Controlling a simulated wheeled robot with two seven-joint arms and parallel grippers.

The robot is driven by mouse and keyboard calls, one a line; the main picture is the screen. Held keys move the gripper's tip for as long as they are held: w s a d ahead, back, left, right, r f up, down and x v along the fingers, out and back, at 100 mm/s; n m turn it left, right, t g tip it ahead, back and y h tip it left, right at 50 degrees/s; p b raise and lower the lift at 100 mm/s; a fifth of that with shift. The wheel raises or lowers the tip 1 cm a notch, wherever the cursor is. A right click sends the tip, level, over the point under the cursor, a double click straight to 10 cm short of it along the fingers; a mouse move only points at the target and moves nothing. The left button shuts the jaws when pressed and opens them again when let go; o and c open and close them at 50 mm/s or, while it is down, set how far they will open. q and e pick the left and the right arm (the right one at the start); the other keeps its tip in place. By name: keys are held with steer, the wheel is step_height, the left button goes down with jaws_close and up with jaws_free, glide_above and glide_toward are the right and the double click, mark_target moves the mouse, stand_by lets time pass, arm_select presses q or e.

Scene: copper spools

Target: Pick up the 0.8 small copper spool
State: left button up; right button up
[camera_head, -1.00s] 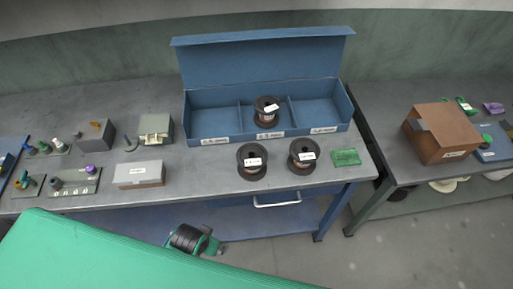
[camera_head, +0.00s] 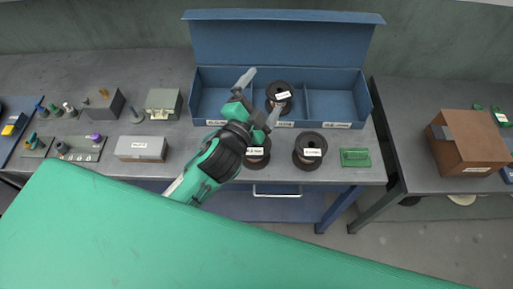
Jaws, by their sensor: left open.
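Three dark copper spools with white labels are in view; the print is too small to read. One spool (camera_head: 279,97) stands in the middle compartment of the blue open box (camera_head: 349,113). A second spool (camera_head: 257,156) stands on the table in front of the box, partly hidden by my left gripper. A third spool (camera_head: 309,151) stands to its right. My left gripper (camera_head: 260,96) is open and empty. Its fingers appear above the front of the box, one over the left compartment, the other near the box's front wall. My right gripper is out of view.
A green block (camera_head: 355,157) lies right of the spools. A grey box (camera_head: 142,148) and several small fixtures stand on the left of the table. A brown carton (camera_head: 467,141) sits on the right table, across a gap. A green surface fills the lower foreground.

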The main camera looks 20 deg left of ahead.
arm_select(q)
steer(key=d+r+m+t+h, duration=0.1)
steer(key=d+r+m+h, duration=0.6)
steer(key=r+m+h, duration=0.15)
steer(key=s+d+r+m+g+h, duration=0.1)
steer(key=s+d+m+g+h, duration=0.3)
steer(key=m, duration=0.5)
steer(key=s+d+r+m+g+h, duration=0.2)
steer(key=d+m+g+h, duration=0.35)
steer(key=m, duration=0.35)
steer(key=m+g+y, duration=1)
steer(key=m+y, duration=1.1)
glide_toward(255, 150)
steer(key=shift+w+f+n+t, duration=0.25)
steer(key=shift+w+f, duration=0.25)
steer(key=shift+w, duration=0.2)
steer(key=shift+w+a+f, duration=0.1)
steer(key=shift+a+f, duration=0.05)
steer(key=shift+a, duration=0.2)
step_height(255, 150, down, 7)
steer(key=p, duration=0.2)
steer(key=shift+p, duration=0.35)
steer(key=shift+f, duration=0.6)
steer(key=shift+f+p, duration=0.2)
steer(key=shift+p, duration=0.2)
step_height(255, 150, down, 4)
steer(key=shift+w+r+p, duration=0.1)
steer(key=shift+p, duration=1.15)
steer(key=shift+f, duration=0.5)
steer(key=shift+w, duration=0.1)
